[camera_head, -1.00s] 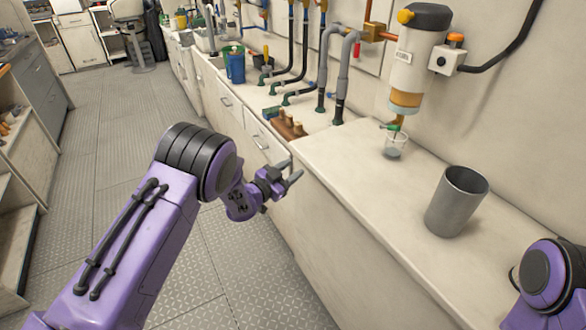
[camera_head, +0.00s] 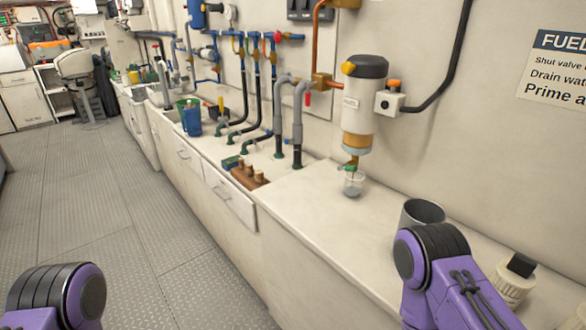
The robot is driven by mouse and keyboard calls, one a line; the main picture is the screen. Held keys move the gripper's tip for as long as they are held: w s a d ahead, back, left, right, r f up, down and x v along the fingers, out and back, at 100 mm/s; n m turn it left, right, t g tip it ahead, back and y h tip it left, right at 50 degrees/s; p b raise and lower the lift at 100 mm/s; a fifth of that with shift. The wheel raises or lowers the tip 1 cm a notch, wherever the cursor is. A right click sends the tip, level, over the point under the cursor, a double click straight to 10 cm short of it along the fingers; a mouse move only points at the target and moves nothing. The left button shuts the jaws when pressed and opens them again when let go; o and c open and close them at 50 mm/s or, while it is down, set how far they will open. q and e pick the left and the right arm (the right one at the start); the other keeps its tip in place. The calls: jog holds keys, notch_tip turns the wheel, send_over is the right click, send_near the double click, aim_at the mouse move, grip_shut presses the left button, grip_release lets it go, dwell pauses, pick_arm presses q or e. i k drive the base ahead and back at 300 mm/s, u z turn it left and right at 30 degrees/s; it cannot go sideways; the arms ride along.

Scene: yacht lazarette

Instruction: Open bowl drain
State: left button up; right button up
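A white fuel filter (camera_head: 358,115) with a black top and yellow knob is mounted on the wall right of centre. Its bluish and amber bowl (camera_head: 356,144) is at the bottom. A small drain with a green handle (camera_head: 350,169) sits below the bowl. A clear cup (camera_head: 353,186) stands on the counter directly under the drain; the drain's lower end is hard to make out. My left arm shows only at the bottom left and my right arm only at the bottom right. Neither gripper is in view.
A grey metal cup (camera_head: 424,211) stands on the counter (camera_head: 310,205), partly hidden by my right arm. A white ribbed part with a black top (camera_head: 513,279) is at the right. Pipes and hoses (camera_head: 297,125) rise left of the filter. The counter around the clear cup is clear.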

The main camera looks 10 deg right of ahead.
aim_at(345, 167)
jog(key=u, duration=1.4)
jog(key=i, duration=0.85)
jog(key=z, duration=2.55)
